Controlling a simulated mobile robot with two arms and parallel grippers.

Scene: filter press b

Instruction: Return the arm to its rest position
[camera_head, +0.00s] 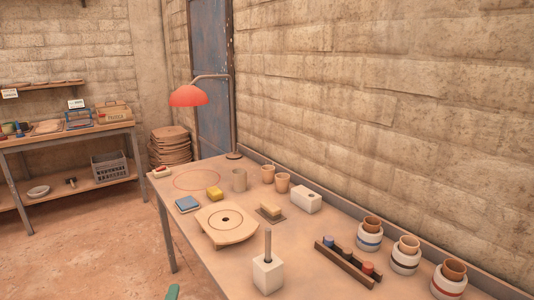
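Neither of my grippers shows in the head view, and I see no arm reaching over the table. The long wooden worktable (205,265) stands against the brick wall. On it a white block with an upright grey rod (268,272) stands near the front.
A rack with small coloured pieces (345,264) and several banded jars holding clay cups (369,236) stand at right. A red lamp (188,96) rises at the table's far end. A shelved bench (66,137) stands far left. Floor (100,240) at left is clear.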

